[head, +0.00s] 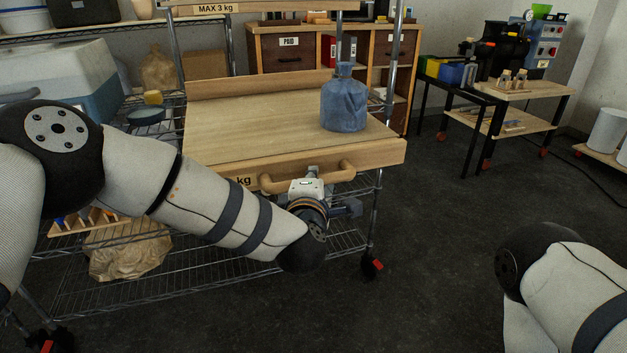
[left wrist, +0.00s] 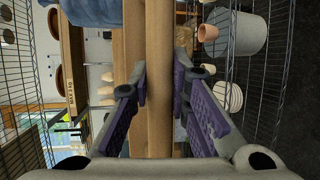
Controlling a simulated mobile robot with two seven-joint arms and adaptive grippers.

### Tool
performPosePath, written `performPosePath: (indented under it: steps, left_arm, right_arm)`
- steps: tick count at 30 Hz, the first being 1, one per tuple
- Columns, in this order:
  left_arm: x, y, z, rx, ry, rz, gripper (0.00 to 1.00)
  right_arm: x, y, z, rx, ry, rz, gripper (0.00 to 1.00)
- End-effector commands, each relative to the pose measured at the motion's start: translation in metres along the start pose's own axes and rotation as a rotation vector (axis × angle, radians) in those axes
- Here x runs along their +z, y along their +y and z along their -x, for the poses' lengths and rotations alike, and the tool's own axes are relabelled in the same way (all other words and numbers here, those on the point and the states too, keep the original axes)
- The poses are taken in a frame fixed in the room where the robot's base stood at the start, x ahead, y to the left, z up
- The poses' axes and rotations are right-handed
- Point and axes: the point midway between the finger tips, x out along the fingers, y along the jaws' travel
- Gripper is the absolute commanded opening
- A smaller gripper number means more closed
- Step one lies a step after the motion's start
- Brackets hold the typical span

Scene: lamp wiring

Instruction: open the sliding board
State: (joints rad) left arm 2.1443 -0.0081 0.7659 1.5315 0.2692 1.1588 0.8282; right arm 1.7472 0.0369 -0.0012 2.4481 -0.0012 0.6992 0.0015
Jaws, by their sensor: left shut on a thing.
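The sliding board (head: 255,115) is a pale wooden slab in the wire rack, with a raised back edge and a thick front edge. A wooden bar handle (head: 346,170) runs along its front. My left gripper (head: 306,185) is at the handle, near its middle. In the left wrist view the handle (left wrist: 158,50) passes between the purple-padded fingers of my left gripper (left wrist: 158,85), which are shut on it. The board's edge (left wrist: 134,35) lies just beside it. My right arm shows at lower right in the head view, but its gripper is out of frame.
A blue translucent jug (head: 344,105) stands on the board's right part. The wire rack's lower shelf (head: 200,270) holds a wrapped bundle (head: 128,250). A wooden cabinet (head: 290,55) stands behind. The dark floor (head: 435,230) to the right is clear.

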Motion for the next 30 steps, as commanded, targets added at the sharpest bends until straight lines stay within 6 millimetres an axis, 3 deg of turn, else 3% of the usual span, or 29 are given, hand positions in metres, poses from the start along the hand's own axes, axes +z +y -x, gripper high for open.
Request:
performPosePath:
  steps: [14, 15, 18, 26, 30]
  left_arm:
    - [0.0, 0.001, 0.0, 0.003, 0.001, 0.002, 0.0]
    - [0.0, 0.001, 0.0, 0.003, 0.001, 0.002, 0.21]
    - [0.0, 0.001, 0.0, 0.003, 0.001, 0.002, 0.38]
    - [0.0, 0.001, 0.0, 0.002, 0.0, 0.001, 0.38]
    - [0.0, 0.0, 0.016, 0.0, -0.001, 0.001, 0.38]
  right_arm:
    - [-0.001, 0.0, 0.001, 0.0, 0.002, 0.0, 0.4]
    - [0.0, 0.0, 0.001, 0.0, 0.002, 0.0, 0.4]
    - [0.0, 0.0, 0.001, 0.0, 0.002, 0.0, 0.4]
    - [0.0, 0.0, 0.001, 0.0, 0.001, 0.0, 0.4]
    - [0.0, 0.0, 0.001, 0.0, 0.001, 0.0, 0.4]
